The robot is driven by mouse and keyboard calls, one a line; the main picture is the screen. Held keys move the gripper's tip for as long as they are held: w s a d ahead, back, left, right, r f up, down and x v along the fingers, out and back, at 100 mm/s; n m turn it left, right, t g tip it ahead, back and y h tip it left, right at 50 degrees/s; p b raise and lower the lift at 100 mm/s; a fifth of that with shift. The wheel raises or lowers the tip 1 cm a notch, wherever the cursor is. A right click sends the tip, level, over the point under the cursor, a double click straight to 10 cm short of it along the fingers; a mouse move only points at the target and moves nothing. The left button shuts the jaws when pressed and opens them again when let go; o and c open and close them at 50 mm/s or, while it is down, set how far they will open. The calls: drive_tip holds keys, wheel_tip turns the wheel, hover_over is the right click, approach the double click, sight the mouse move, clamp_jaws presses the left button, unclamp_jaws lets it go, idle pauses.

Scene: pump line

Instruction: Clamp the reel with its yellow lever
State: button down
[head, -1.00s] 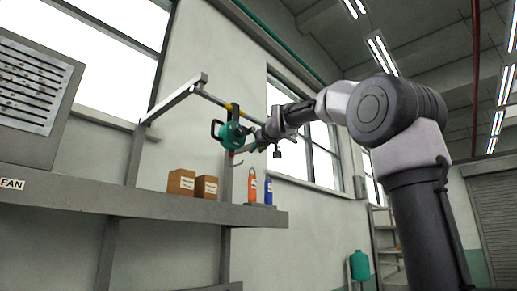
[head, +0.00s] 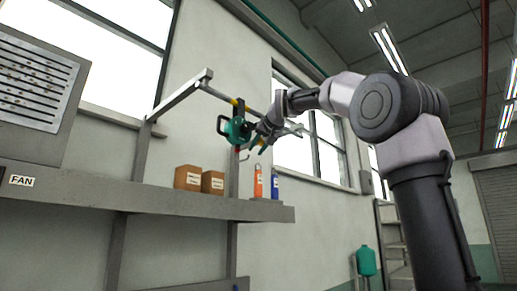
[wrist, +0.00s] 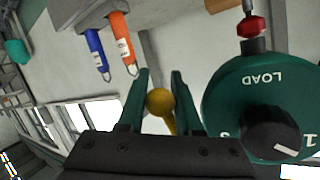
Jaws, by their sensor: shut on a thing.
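The green reel (head: 236,130) hangs from a rail in the head view, with a black handle on its left side. In the wrist view the reel (wrist: 235,105) fills the right side, its face marked LOAD upside down, with a black knob and a red fitting. The yellow lever (wrist: 160,103) shows its round end between the green fingers of my gripper (wrist: 159,85). My gripper is shut on the lever, just beside the reel. In the head view my gripper (head: 263,138) is at the reel's right side; the lever there is mostly hidden.
The grey shelf (head: 150,203) below carries two brown boxes (head: 188,177), an orange bottle (head: 258,182) and a blue bottle (head: 275,186). A metal rail (head: 217,92) runs above the reel. A grey fan panel (head: 35,90) stands at the left.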

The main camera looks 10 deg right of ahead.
idle(0.3)
drive_tip(key=c, duration=0.6)
unclamp_jaws()
